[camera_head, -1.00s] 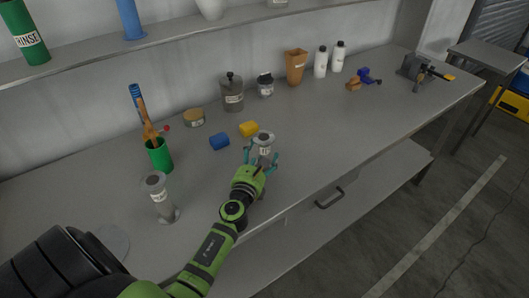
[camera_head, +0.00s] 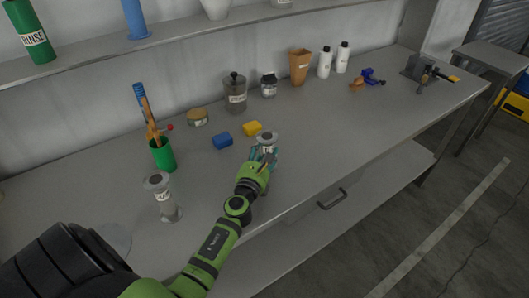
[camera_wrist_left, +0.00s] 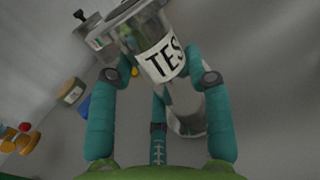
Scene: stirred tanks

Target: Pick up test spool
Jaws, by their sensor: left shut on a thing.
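The test spool (camera_head: 267,139) is a grey, flanged metal spool on the bench, in front of the yellow block. In the left wrist view its white label (camera_wrist_left: 163,58) reads "TES", and the rest of the lettering is hidden. My left gripper (camera_head: 262,157) has its teal fingers shut around the spool's body. In the left wrist view the fingers of the left gripper (camera_wrist_left: 155,85) lie on either side of the spool. I cannot tell whether the spool's base touches the bench. My right gripper is not in view.
A similar labelled spool (camera_head: 162,197) stands at the left on the bench (camera_head: 330,150). A green cup (camera_head: 163,155) with tools, a blue block (camera_head: 222,142) and a yellow block (camera_head: 252,128) are nearby. A lidded grey canister (camera_head: 235,94) stands behind. The bench right of the gripper is clear.

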